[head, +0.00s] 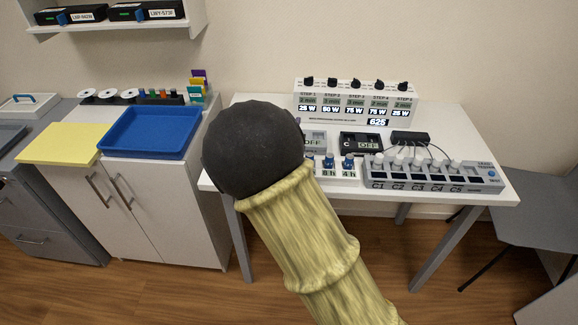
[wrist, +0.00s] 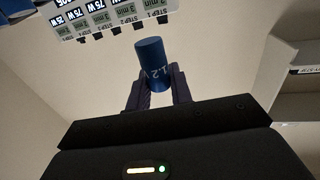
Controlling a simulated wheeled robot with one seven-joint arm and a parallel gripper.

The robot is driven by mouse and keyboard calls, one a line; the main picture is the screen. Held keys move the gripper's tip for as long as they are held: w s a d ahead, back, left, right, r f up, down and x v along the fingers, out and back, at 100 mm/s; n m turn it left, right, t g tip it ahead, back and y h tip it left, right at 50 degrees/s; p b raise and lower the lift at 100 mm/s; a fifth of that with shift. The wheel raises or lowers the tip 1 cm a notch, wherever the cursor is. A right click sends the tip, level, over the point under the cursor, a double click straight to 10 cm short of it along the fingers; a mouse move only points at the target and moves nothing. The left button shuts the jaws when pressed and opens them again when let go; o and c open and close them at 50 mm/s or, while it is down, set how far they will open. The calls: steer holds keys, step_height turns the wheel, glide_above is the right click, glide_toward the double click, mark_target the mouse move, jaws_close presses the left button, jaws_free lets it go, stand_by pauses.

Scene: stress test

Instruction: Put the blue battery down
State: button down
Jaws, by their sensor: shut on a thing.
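In the wrist view the battery appears clear of any surface, below the step panel in the picture. In the head view my arm's dark rounded end hides the gripper and the battery. It covers the left part of the white table (head: 225,187).
The step panel (head: 355,105) stands at the table's back. A blue tray (head: 150,132) and yellow pad (head: 66,143) lie on the left cabinet. A grey chair stands right.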

steer(key=shift+s, duration=0.1)
steer(key=shift+f+b, duration=0.35)
steer(key=shift+f, duration=2.15)
steer(key=shift+f, duration=2.3)
steer(key=shift+f+b, duration=0.15)
steer(key=shift+b, duration=0.2)
steer(key=c, duration=1.3)
jaws_free()
steer(key=shift+o, duration=0.2)
